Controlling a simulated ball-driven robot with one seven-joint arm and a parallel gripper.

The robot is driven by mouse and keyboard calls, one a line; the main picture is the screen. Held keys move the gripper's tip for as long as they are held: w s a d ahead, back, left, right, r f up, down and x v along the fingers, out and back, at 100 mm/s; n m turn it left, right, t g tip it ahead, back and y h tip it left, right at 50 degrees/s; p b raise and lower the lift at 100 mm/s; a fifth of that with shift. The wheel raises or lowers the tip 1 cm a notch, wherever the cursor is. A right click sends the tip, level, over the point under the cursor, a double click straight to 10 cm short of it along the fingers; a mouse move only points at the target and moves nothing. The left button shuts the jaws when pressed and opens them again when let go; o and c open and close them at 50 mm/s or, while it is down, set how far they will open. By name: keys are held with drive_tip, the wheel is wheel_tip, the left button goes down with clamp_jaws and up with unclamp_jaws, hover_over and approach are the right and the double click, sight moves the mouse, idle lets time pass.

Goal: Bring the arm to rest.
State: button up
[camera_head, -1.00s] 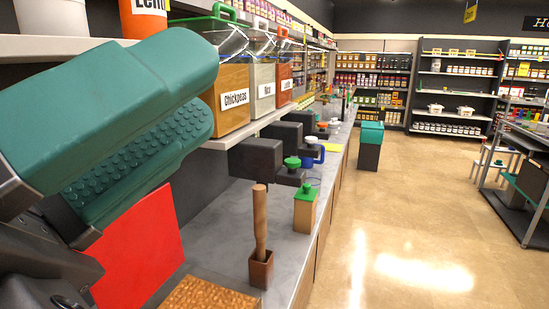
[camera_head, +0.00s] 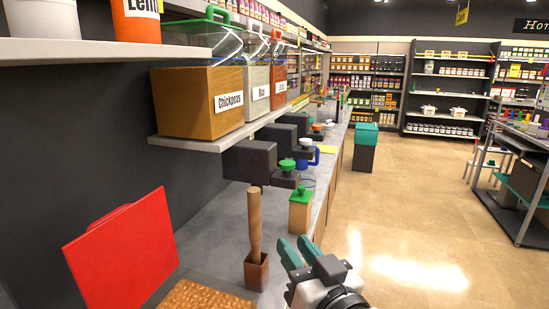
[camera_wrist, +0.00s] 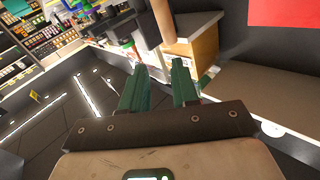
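The grey counter (camera_head: 208,222) holds a red board (camera_head: 125,252), a green-lidded box (camera_head: 300,212) and dark dispensers (camera_head: 250,163). A shelf above bears a chickpeas bin (camera_head: 190,102). The floor (camera_head: 410,215) to the right is clear. A rack (camera_head: 510,190) stands farther right.

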drive_tip(key=s+d+f+m+g+h, duration=0.1)
drive_tip(key=s+d+f+g+h, duration=0.3)
drive_tip(key=d+f, duration=0.6)
drive_tip(key=s+d+f+g+h, duration=0.25)
drive_tip(key=s+d+f, duration=0.3)
drive_tip(key=f, duration=0.75)
drive_tip(key=s+d+f+g, duration=0.2)
drive_tip(key=s+f+g, duration=0.1)
drive_tip(key=s, duration=0.4)
drive_tip(key=s+d+f+m+g, duration=0.1)
drive_tip(key=s+d+f+g, duration=0.2)
drive_tip(key=s+f, duration=0.3)
drive_tip(key=s+d+f+m+g, duration=0.1)
drive_tip(key=s+d+f+g, duration=0.2)
drive_tip(key=s, duration=0.7)
drive_tip(key=shift+s+f+h, duration=0.15)
drive_tip(key=shift+f+h, duration=0.3)
drive_tip(key=shift+f, duration=0.35)
